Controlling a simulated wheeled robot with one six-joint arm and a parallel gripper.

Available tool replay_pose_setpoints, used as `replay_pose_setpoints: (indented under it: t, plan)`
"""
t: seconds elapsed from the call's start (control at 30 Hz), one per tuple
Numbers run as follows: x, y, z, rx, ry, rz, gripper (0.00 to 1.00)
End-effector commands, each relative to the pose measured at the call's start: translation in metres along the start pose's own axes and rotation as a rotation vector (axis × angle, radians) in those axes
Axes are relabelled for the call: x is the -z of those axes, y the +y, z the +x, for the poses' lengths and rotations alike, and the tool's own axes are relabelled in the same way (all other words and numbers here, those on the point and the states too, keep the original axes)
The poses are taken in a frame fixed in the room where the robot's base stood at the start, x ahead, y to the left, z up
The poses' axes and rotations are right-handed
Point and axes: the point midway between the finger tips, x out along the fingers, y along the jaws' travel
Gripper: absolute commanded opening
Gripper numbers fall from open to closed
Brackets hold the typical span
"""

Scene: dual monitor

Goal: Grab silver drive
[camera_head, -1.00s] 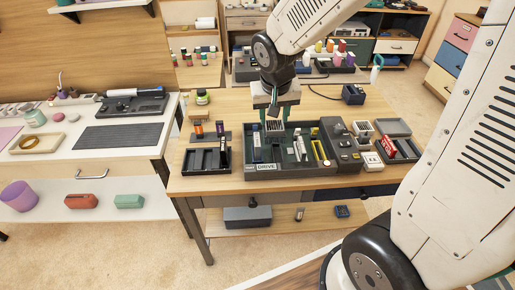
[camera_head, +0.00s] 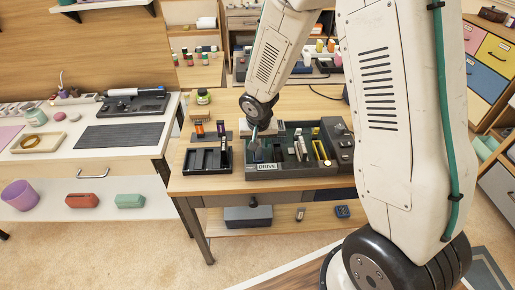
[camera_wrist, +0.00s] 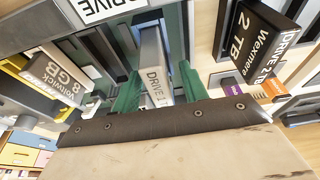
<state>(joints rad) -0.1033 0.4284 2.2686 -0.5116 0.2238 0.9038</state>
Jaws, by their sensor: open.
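The silver drive (camera_wrist: 153,62) stands in a slot of the grey tray in the wrist view, with "DRIVE 1" partly readable on its side. My gripper (camera_wrist: 157,88) is open, with one green finger on each side of the drive. I cannot tell whether either finger touches it. In the head view my gripper (camera_head: 257,147) is low over the left part of the grey tray (camera_head: 268,173), which bears a "DRIVE" label. There my gripper and wrist mostly hide the silver drive.
A black divided tray (camera_head: 207,161) sits left of the grey tray. My arm blocks the table's right side.

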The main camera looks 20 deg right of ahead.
Motion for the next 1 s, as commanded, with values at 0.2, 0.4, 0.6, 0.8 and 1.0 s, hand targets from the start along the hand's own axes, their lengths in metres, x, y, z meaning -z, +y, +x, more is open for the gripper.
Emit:
replay_pose_setpoints:
  t: [0.2, 0.4, 0.6, 0.8, 1.0]
  plan:
    - [0.0, 0.0, 0.005, 0.001, 0.0, 0.001, 0.44]
    - [0.0, 0.0, 0.005, 0.0, 0.0, 0.001, 0.1]
    - [0.0, 0.0, 0.005, 0.001, 0.0, 0.001, 0.0]
    - [0.001, -0.001, 0.003, 0.001, 0.001, 0.001, 0.0]
    - [0.005, -0.004, -0.016, 0.004, 0.003, -0.003, 0.0]
